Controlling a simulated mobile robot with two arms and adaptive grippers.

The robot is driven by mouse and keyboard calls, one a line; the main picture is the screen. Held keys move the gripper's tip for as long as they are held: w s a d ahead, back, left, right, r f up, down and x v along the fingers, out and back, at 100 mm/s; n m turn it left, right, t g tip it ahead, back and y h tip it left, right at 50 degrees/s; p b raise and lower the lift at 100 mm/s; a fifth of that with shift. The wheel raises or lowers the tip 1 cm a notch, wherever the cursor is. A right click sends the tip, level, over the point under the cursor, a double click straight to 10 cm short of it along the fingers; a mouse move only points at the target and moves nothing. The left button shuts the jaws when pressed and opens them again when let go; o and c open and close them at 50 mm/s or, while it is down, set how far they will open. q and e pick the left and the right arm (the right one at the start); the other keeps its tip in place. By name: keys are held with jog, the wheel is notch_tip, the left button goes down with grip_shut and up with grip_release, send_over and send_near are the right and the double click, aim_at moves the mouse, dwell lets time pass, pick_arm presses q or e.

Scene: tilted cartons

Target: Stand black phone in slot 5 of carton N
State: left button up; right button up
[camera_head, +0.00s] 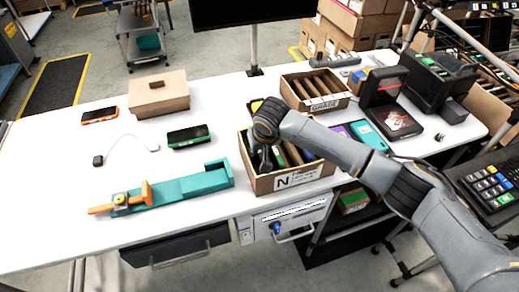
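Carton N (322,172) is an open brown cardboard box with an "N" label, near the front edge of the white table. Upright dividers and several thin items, one of them green, show inside it. My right gripper (263,160) points down at the carton's left side, its fingers low at or inside the opening. Its fingertips are partly hidden, and I cannot tell whether it holds anything. I cannot pick out the black phone for sure; the arm and wrist cover part of the carton. Slot 5 cannot be made out. My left gripper is not in view.
A green-edged phone (188,136) and an orange-edged phone (100,115) lie left. A teal fixture (180,188) is left of the carton. A second divided carton (322,104) stands behind. A lidded box (158,98) is back left; a teal item (369,135) lies right.

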jog(key=o, duration=0.3)
jog(key=shift+o, duration=0.2)
jog(key=v, duration=1.2)
jog(key=shift+w+r, duration=0.1)
notch_tip(320, 180, up, 7)
jog(key=p, duration=0.8)
